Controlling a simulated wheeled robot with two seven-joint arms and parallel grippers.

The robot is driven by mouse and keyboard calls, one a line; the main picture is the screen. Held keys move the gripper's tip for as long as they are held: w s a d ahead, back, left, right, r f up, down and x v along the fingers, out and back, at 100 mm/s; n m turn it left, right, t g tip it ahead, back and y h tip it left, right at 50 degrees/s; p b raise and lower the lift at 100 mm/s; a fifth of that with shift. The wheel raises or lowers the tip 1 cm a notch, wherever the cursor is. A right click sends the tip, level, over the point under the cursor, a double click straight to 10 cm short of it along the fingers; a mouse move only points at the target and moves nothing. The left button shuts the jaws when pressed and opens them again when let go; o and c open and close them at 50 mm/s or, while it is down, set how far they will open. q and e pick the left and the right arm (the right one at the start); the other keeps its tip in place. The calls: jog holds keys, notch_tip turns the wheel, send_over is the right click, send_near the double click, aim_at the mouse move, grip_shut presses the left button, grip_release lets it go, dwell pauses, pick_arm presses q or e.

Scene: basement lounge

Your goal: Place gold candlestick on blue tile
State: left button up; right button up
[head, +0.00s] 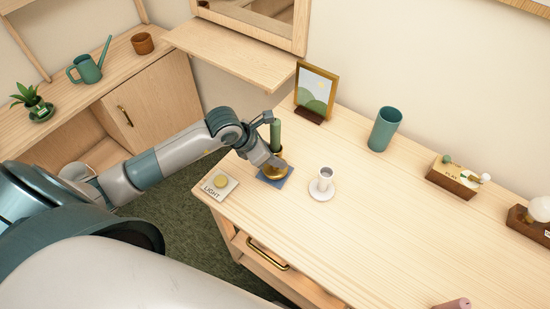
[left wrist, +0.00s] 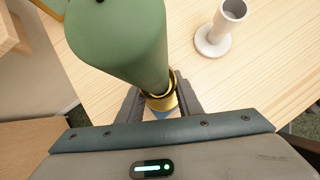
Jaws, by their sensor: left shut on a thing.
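The gold candlestick (head: 280,172) holds a green candle (head: 275,134) and stands about upright at the left end of the light wood table. The blue tile (head: 284,181) lies on the table under it, partly hidden by the candlestick and my gripper. I cannot tell whether the base touches the tile. My left gripper (head: 273,159) is shut on the candlestick just below the candle. In the left wrist view its fingers (left wrist: 160,103) close around the gold stem (left wrist: 163,101), and the green candle (left wrist: 125,40) hides much of it. My right gripper is not in view.
A white candlestick (head: 325,181) on a round base stands close to the right of the tile. A picture frame (head: 315,90) and a green cup (head: 384,129) stand behind. The table's front middle is clear.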

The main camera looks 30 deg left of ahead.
pick_arm(q)
jog(key=shift+f, duration=0.9)
jog(key=o, duration=1.1)
